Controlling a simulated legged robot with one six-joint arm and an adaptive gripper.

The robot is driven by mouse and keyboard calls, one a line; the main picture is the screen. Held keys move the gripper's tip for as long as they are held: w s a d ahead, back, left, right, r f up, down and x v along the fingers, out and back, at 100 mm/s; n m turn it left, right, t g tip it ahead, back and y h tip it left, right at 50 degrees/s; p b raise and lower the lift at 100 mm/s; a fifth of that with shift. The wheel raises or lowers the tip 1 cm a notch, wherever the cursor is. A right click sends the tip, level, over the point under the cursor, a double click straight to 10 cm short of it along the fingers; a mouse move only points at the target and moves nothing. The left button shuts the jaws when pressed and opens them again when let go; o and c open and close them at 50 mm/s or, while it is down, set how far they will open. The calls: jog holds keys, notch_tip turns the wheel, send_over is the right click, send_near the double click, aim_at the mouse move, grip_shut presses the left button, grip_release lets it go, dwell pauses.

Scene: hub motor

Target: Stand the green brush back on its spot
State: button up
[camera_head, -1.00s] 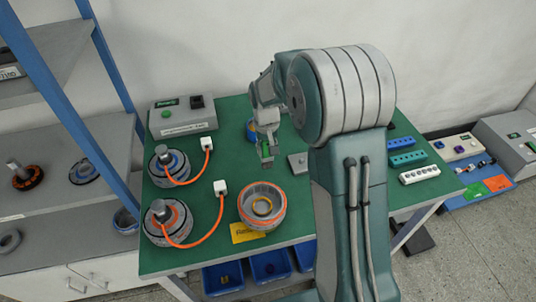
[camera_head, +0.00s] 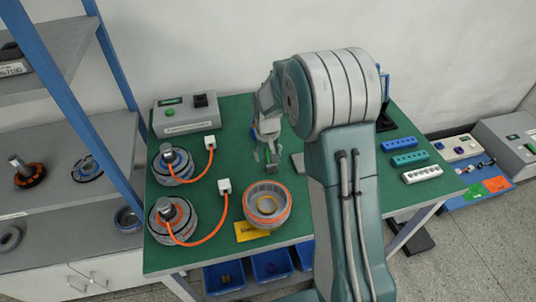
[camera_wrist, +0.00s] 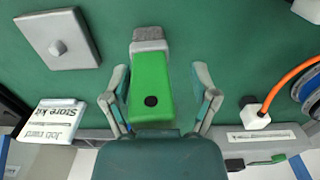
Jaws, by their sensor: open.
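The green brush (camera_wrist: 150,82) is between the spread fingers of my gripper (camera_wrist: 161,92) in the wrist view. Its handle has a dark hole, and its grey head (camera_wrist: 149,40) points to the top of the picture. Gaps show between both fingers and the handle, so my gripper is open around the brush, not closed on it. In the camera_head view the brush (camera_head: 270,157) shows small below my gripper (camera_head: 267,138), over the green mat behind the motor ring. I cannot tell whether its foot touches the mat. No marked spot for it is clear.
A grey plate with a knob (camera_wrist: 58,38) lies beside the brush; a store kit card (camera_wrist: 55,120) is near it. On the green table (camera_head: 235,115) stand a grey box (camera_head: 186,114), two cabled motors and an open motor ring (camera_head: 266,205). Connector strips (camera_head: 409,159) lie right.

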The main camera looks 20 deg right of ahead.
jog(key=shift+d+r, duration=0.4)
jog(key=shift+r, duration=0.05)
jog(key=r, duration=1)
jog(key=shift+a+r, duration=0.3)
jog(key=shift+s+d+r, duration=0.15)
jog(key=shift+r, duration=0.35)
jog(key=s+r+t, duration=0.3)
jog(key=s+r, duration=0.7)
jog(key=s, duration=0.3)
jog(key=s+t, duration=0.2)
jog(key=s, duration=1.2)
jog(key=shift+t, duration=0.3)
jog(key=shift+d, duration=0.1)
